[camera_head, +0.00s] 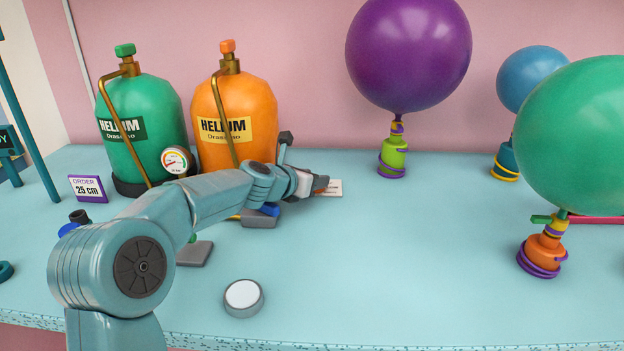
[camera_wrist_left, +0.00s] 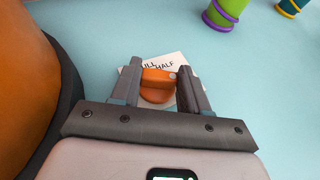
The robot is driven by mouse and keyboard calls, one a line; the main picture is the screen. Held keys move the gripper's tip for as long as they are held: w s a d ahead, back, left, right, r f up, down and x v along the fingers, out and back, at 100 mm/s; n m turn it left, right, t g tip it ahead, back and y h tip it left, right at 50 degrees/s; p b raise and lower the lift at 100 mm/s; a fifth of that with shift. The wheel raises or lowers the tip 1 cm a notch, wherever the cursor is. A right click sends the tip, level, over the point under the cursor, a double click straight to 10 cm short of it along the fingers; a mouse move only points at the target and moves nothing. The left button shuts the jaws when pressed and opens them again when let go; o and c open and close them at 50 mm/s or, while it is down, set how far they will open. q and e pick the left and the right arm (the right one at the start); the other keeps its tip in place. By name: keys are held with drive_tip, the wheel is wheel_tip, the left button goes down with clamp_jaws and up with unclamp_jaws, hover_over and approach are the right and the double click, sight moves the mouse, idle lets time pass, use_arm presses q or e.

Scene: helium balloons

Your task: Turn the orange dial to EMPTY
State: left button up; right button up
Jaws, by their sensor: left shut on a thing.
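The rest of the lettering is hidden by the dial and my fingers. My left gripper (camera_wrist_left: 160,70) has one finger on each side of the dial's raised bar and is shut on it. In the head view my left gripper (camera_head: 319,184) reaches down at the card (camera_head: 334,188), to the right of the orange helium tank (camera_head: 262,110). There the dial is mostly hidden by my gripper. My right gripper is not in view.
A green tank (camera_head: 150,105) with a gauge (camera_head: 175,160) stands left of the orange tank. A purple balloon (camera_head: 408,50), a blue one (camera_head: 528,75) and a green one (camera_head: 580,140) stand at right. A round white button (camera_head: 243,295) is near the front. The middle table is clear.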

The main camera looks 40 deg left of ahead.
use_arm(q)
drive_tip(key=o, duration=1.1)
drive_tip(key=shift+c, duration=0.2)
wheel_tip(320, 180, up, 20)
drive_tip(key=p, duration=1.7)
